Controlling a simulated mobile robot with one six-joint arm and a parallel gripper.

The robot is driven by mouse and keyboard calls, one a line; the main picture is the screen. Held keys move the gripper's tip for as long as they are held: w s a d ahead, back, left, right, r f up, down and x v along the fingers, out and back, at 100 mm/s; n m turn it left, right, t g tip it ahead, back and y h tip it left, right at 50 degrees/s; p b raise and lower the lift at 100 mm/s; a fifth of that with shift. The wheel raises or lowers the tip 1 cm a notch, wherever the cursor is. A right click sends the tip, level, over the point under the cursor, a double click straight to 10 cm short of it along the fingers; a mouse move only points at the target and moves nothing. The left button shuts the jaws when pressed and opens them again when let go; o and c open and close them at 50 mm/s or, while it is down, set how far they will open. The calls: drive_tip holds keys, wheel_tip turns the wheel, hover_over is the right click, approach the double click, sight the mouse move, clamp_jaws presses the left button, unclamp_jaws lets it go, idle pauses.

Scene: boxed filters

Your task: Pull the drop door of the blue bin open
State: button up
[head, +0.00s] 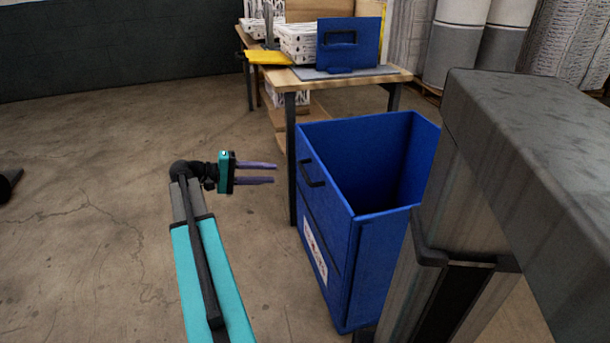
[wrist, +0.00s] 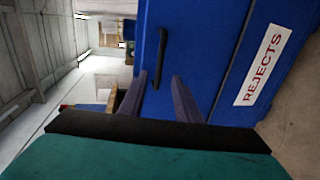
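The blue bin (head: 382,250) stands on the floor with its top open. Its drop door (head: 326,214) is the front panel with a black bar handle (head: 313,172); it looks upright and closed. The door also fills much of the wrist view (wrist: 203,50), with the handle (wrist: 162,58) near the middle. A white REJECTS label (wrist: 264,66) is on the bin's front. My gripper (head: 275,173) is open and empty, left of the handle with a gap in the head view. In the wrist view the handle lies beyond and between the two fingertips (wrist: 159,76).
A wooden workbench (head: 395,76) stands behind the bin, holding white boxed filters (head: 298,42), a blue upright panel (head: 348,44) and a yellow item (head: 268,57). A grey column is close on the right. The concrete floor (head: 100,200) on the left is mostly clear.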

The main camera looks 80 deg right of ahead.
sight(305, 174)
drive_tip(key=b+x, duration=0.3)
drive_tip(key=x, duration=1)
drive_tip(key=shift+s+d+b, duration=0.1)
drive_tip(key=shift+s+b, duration=0.1)
drive_tip(key=shift+b, duration=0.1)
drive_tip(key=shift+f, duration=0.1)
clamp_jaws()
